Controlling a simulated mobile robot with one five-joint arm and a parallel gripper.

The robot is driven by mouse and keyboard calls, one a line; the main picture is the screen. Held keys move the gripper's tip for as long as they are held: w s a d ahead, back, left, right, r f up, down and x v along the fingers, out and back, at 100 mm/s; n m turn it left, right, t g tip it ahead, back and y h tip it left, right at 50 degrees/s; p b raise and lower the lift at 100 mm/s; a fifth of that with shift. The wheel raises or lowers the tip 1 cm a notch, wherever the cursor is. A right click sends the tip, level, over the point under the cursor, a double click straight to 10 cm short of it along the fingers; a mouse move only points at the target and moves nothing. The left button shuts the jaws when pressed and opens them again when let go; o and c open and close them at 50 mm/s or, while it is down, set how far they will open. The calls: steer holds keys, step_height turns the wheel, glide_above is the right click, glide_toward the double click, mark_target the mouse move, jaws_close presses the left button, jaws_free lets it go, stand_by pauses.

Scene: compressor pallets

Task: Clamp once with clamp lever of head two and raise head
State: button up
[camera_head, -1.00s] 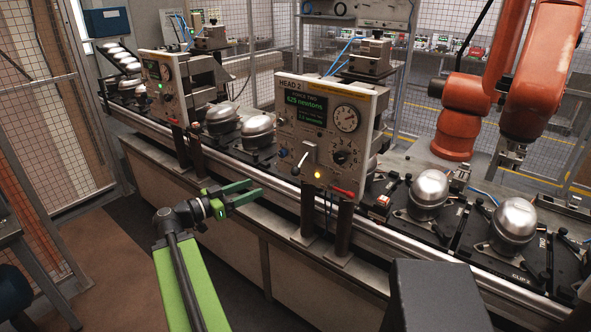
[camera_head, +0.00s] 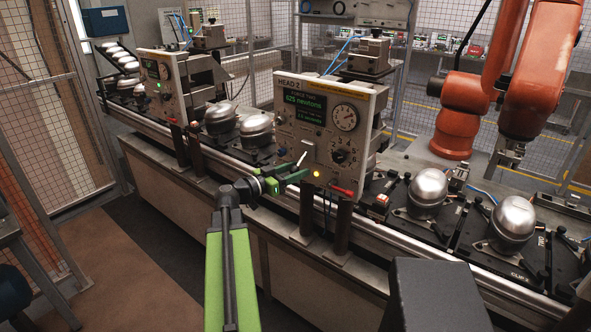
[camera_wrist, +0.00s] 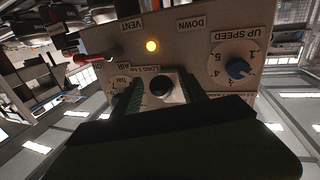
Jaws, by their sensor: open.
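Head two (camera_head: 322,140) is a pale upright panel marked HEAD 2, with a lit green display, a gauge and a dial. Its clamp lever (camera_head: 302,158), a small lever with a white tip in the head view, stands out from the lower left of the panel. My gripper (camera_head: 304,169) is open at that lever. In the wrist view, which shows the panel upside down, a dark round knob (camera_wrist: 161,86) on a silvery plate sits between the two green fingers (camera_wrist: 162,93). I cannot tell whether the fingers touch it.
A yellow lamp (camera_head: 317,174) glows beside the lever, and a red lever (camera_head: 342,190) is to its right. Domed metal compressors (camera_head: 430,187) stand on pallets along the conveyor. Another head (camera_head: 163,85) stands to the left. An orange robot arm (camera_head: 462,110) is behind.

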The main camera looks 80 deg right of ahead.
jaws_close()
stand_by(0.3)
steer(key=shift+f, duration=0.15)
stand_by(0.9)
